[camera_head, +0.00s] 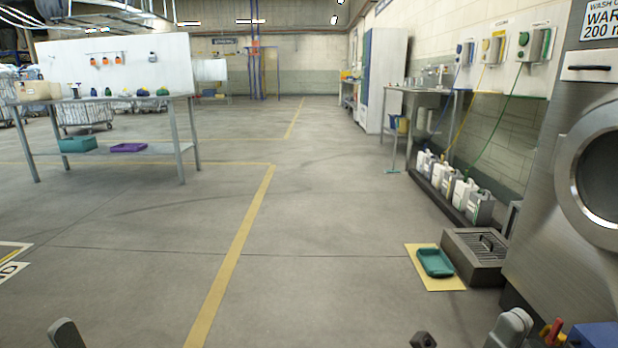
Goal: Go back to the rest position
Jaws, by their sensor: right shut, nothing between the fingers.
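My right gripper (423,340) shows only as a small dark piece at the bottom edge, right of the middle. It is shut and holds nothing. A grey rounded part of my right arm (510,326) shows to the right of it. A grey rounded part of my left arm (66,333) shows at the bottom left. My left gripper is out of the picture.
A teal tray (435,262) lies on a yellow mat (449,284) beside a metal drain box (478,262). A steel washer (545,215) stands at the right. A worktable (110,153) stands at the left. Red and blue items (553,331) show bottom right. The middle floor is clear.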

